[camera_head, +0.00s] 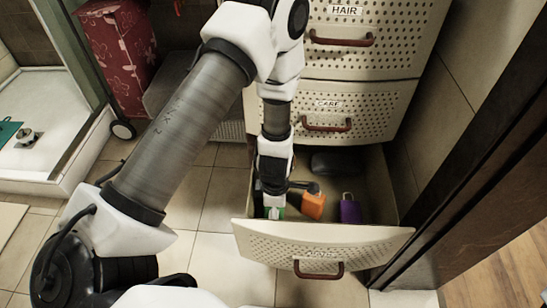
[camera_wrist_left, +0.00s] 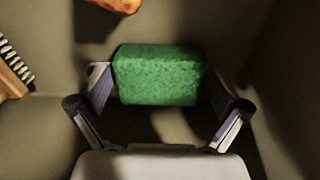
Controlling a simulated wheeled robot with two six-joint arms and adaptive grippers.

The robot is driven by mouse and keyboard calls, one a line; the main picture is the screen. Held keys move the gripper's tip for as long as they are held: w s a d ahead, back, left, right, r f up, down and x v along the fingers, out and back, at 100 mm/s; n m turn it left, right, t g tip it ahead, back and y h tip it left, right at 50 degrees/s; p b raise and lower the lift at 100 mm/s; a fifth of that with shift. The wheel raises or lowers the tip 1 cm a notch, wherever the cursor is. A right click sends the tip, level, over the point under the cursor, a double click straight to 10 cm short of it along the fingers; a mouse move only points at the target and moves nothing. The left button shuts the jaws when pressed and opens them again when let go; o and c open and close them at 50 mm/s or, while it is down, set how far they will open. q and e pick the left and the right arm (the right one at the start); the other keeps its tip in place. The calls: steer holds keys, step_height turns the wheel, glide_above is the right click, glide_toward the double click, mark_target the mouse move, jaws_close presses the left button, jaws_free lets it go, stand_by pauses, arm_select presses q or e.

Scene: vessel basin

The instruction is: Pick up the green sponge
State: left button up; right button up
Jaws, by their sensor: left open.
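The green sponge (camera_wrist_left: 158,75) lies in the open bottom drawer (camera_head: 325,236), near its left side. In the head view only a small green part of it (camera_head: 279,211) shows below my gripper. My left gripper (camera_head: 271,207) reaches down into the drawer from above. In the wrist view its two fingers stand open, one at the left end of the sponge and one at the right end. A small gap shows beside the sponge's right end; I cannot tell whether the left finger touches it. My right gripper is not in view.
An orange item (camera_head: 313,205) and a purple item (camera_head: 350,209) are also in the drawer, to the right. A wooden brush (camera_wrist_left: 14,75) shows at the left in the wrist view. Closed drawers with red handles (camera_head: 326,123) rise behind. A dark frame stands at the right.

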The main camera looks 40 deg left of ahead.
arm_select(q)
steer(key=shift+r, duration=0.15)
steer(key=shift+c, duration=0.7)
steer(key=c, duration=0.6)
steer(key=shift+o, duration=0.2)
step_height(320, 180, up, 10)
steer(key=p, duration=0.8)
